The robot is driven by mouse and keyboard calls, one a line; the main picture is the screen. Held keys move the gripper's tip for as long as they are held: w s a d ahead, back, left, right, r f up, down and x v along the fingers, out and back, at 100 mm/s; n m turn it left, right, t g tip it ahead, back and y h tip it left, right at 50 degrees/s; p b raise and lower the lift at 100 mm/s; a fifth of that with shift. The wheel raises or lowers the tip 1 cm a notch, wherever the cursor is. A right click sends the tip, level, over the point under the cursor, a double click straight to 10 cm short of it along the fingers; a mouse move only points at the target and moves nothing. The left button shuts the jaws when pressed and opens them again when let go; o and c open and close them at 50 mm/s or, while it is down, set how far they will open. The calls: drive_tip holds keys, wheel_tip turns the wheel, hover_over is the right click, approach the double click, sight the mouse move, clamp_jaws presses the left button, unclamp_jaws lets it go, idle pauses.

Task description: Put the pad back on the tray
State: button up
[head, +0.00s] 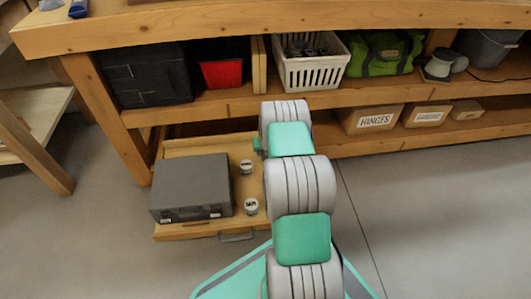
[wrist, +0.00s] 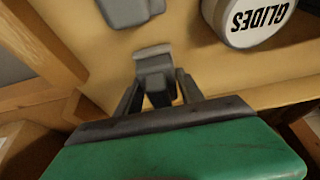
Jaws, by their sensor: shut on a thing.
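The wooden pull-out tray (head: 172,236) juts from under the bench, and its bare surface shows in the wrist view (wrist: 215,68). My gripper (wrist: 158,88) is low over the tray, shut on a small grey piece (wrist: 153,54) that I take to be the pad. Whether that piece touches the tray I cannot tell. In the head view my arm hides the fingers and the pad; only a bit of green shows at the tray's back right.
A grey case (head: 190,186) fills the tray's left. Two labelled cans stand right of it, the rear one (head: 246,167) and the front one (head: 251,206). A can marked GLIDES (wrist: 245,20) and a grey object (wrist: 130,10) are near the fingers. The bench shelf (head: 215,104) overhangs behind.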

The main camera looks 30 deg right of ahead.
drive_tip(key=shift+f, duration=0.35)
